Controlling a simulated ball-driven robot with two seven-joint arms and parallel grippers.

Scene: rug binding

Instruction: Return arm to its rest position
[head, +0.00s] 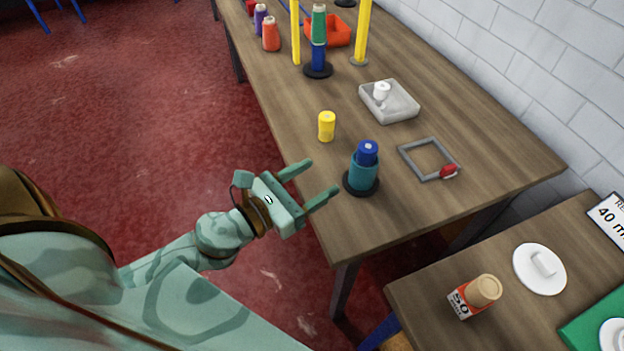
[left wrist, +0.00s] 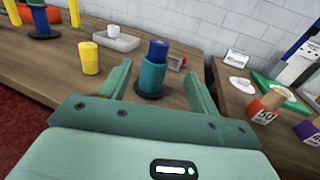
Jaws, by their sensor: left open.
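My left gripper (head: 320,181) is open and empty at the near edge of the long wooden table (head: 480,155). Its two pale green fingers point right, toward a stand holding a teal spool with a blue one on top (head: 364,170), apart from it. In the left wrist view the open fingers (left wrist: 158,85) spread to either side of that stack (left wrist: 153,72). My left arm reaches in from the lower left. My right gripper is not in either view.
A yellow spool (head: 326,126), grey tray (head: 404,107) with a white spool, and grey square frame (head: 411,163) with a red piece are nearby. Yellow posts (head: 362,30) and a green-blue stack (head: 318,50) stand farther back. A second table (head: 420,290) lies right. Red floor is open left.

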